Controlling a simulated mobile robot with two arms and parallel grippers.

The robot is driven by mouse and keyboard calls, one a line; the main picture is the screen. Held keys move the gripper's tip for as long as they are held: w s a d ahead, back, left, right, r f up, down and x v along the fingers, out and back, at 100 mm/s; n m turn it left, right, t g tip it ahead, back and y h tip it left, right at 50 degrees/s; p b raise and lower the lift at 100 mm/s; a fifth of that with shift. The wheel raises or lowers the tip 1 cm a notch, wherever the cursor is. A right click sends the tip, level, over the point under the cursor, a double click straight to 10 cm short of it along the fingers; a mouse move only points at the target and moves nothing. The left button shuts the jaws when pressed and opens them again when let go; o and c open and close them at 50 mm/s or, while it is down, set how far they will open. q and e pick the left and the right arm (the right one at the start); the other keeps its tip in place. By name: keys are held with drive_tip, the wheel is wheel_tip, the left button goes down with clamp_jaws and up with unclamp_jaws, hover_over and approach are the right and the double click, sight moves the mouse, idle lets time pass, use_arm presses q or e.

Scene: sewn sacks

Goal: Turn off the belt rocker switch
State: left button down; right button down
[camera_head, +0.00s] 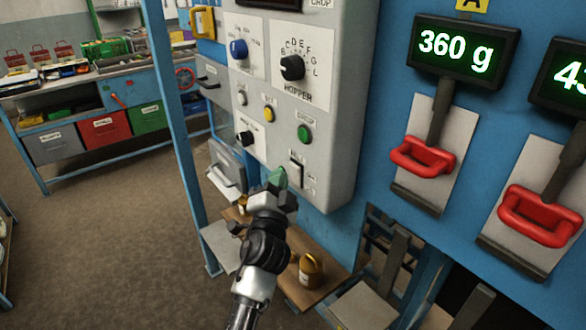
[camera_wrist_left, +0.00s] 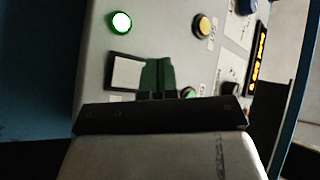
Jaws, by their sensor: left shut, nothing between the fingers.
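The rocker switch, a pale plate with a dark frame (camera_head: 297,172), sits low on the grey control panel (camera_head: 330,100) in the head view. In the left wrist view the rocker (camera_wrist_left: 126,72) lies just left of my fingers. My left gripper (camera_head: 278,178) is shut and empty, its green fingertips close to the panel face, left of and slightly below the rocker. In the left wrist view the closed fingers (camera_wrist_left: 158,78) point at the panel beside the rocker's edge. I cannot tell whether they touch it. My right gripper is not in view.
Above the rocker are a green button (camera_head: 304,134), a yellow button (camera_head: 268,114) and the hopper dial (camera_head: 292,67). A black knob (camera_head: 245,139) is at the left. Red handles (camera_head: 423,158) hang under weight displays at the right. A blue post (camera_head: 172,110) stands left of the panel.

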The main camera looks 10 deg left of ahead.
use_arm(q)
drive_tip(key=shift+w+d, duration=0.1)
drive_tip(key=shift+w, duration=0.05)
idle(0.5)
drive_tip(key=shift+w+d, duration=0.2)
drive_tip(key=shift+w+d+r+b, duration=0.1)
drive_tip(key=shift+w+d+b, duration=0.1)
drive_tip(key=shift+w+b, duration=0.15)
idle(0.8)
drive_tip(key=shift+s+a, duration=0.1)
drive_tip(key=shift+s, duration=0.05)
drive_tip(key=shift+s+a, duration=0.4)
drive_tip(key=shift+s, duration=0.2)
drive_tip(key=s+a, duration=0.1)
drive_tip(key=s, duration=0.1)
drive_tip(key=s+a+p, duration=0.1)
drive_tip(key=s+a, duration=0.1)
drive_tip(key=shift+f+p, duration=0.3)
drive_tip(key=shift+f, duration=0.1)
